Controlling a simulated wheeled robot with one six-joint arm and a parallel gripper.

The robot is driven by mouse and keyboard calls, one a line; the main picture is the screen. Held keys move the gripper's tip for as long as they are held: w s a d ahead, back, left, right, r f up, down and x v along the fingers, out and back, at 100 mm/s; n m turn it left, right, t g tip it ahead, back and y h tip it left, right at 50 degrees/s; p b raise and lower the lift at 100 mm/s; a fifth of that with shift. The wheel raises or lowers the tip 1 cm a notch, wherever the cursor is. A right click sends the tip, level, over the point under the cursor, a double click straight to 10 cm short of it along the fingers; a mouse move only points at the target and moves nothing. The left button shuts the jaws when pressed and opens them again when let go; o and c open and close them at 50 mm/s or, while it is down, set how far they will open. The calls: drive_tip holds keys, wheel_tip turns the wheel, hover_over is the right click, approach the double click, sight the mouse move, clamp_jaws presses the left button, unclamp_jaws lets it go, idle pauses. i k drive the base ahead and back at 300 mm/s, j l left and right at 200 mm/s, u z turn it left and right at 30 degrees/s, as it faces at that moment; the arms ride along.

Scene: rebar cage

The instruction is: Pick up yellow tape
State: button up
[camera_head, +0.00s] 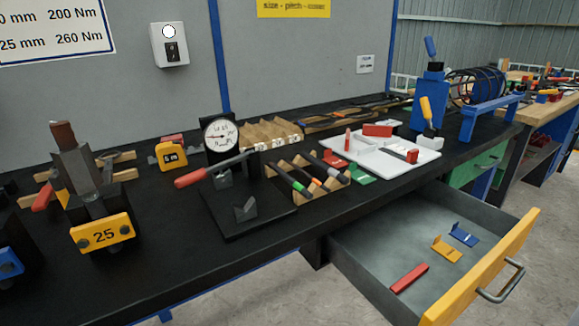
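A yellow tape measure (172,153) with a white label that seems to read "5 m" stands on the black bench top, left of the round dial gauge. A dark part juts from its left side. Nothing stands in front of its labelled face. My gripper is not in view, so its state and its place relative to the tape do not show.
A dial gauge stand (222,137) with a red-handled tool is right of the tape. A vise-like block marked 25 (104,233) is at the front left. A rack of markers (306,178) and a white tray (385,149) are further right. An open drawer (470,262) juts out at the lower right.

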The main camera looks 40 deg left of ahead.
sight(170, 154)
drive_tip(key=u, duration=1.8)
drive_tip(key=i+l+u, duration=0.1)
drive_tip(key=i+l, duration=0.25)
drive_tip(key=i+j, duration=0.15)
drive_tip(key=i, duration=0.3)
